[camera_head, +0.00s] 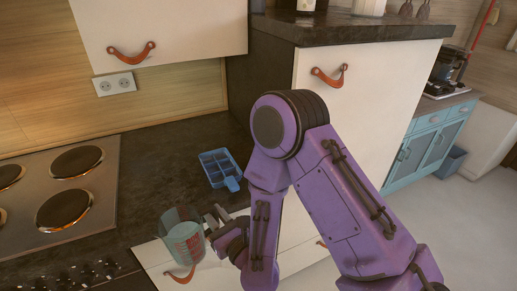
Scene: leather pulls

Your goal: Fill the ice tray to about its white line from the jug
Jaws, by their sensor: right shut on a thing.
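The blue ice tray (216,167) lies on the dark counter, with several compartments and a tab at its near right end. I cannot make out its white line or any water in it. The clear jug (186,242) with red markings is at the counter's front edge, in front of and left of the tray, apart from it. My right gripper (216,222) is shut on the jug at its right side. The jug looks close to upright; its contents are hard to tell. My left gripper is not in view.
A stove (62,197) with several round hotplates is left of the jug. A white cupboard (160,32) with a leather pull hangs above the counter. A tall white cabinet (350,95) stands right of the tray. The dark counter (150,190) between stove and tray is clear.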

